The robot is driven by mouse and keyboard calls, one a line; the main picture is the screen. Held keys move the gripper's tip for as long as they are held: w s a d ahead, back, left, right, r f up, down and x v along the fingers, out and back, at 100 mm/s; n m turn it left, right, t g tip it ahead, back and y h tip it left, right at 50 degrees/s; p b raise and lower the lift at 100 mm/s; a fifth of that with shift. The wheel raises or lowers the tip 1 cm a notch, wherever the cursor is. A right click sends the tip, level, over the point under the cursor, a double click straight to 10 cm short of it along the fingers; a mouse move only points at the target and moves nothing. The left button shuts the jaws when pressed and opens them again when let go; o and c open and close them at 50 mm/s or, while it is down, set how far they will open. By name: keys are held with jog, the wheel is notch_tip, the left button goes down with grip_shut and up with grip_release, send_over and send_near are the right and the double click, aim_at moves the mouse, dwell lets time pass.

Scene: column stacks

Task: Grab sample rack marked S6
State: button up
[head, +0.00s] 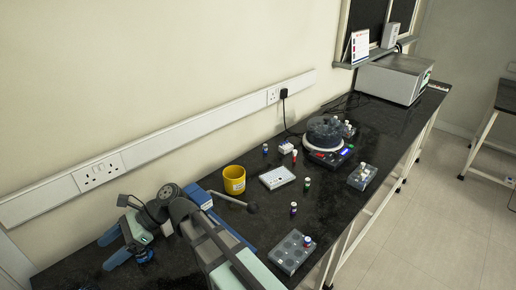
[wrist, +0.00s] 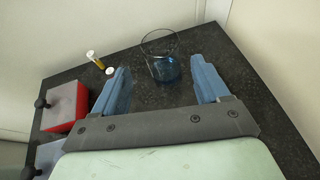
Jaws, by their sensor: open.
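No S6 mark can be read in either view. A grey rack (head: 291,254) with round wells and a vial stands at the bench's near right edge. Another rack (head: 361,178) with vials stands farther along that edge. A flat white rack-like block (head: 277,178) lies mid-bench; its marking is too small to read. My gripper (head: 110,251) is at the far left end of the bench, away from these racks. Its two blue fingers are spread in the wrist view (wrist: 160,64), with nothing gripped. None of these racks shows in the wrist view.
A clear blue beaker (wrist: 161,68) stands just beyond my fingers, near a yellowish vial (wrist: 95,59). A red box (wrist: 65,107) with a black knob is at left. A yellow cup (head: 234,183), loose vials and a round device (head: 325,137) occupy the bench. Wall trunking runs behind.

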notch_tip(320, 180, up, 8)
jog(key=w+d+f+t+h, duration=0.15)
jog(key=w+d, duration=0.35)
jog(key=w, duration=0.7)
jog(key=w+d+t+h, duration=0.1)
jog(key=w+d+t, duration=0.3)
jog(key=w, duration=0.8)
jog(key=w+d+f+t+h, duration=0.15)
jog(key=w+d, duration=0.35)
jog(key=w, duration=0.7)
notch_tip(320, 180, up, 3)
jog(key=h, duration=0.7)
send_over(286, 146)
jog(key=shift+n+t, duration=0.3)
jog(key=f, duration=0.8)
jog(key=d+f, duration=0.1)
jog(key=f, duration=0.4)
jog(key=shift+w+a+f, duration=0.1)
jog(key=shift+a+f, duration=0.15)
jog(key=shift+f, duration=1.1)
jog(key=shift+a+f, duration=0.2)
jog(key=shift+f, duration=1.15)
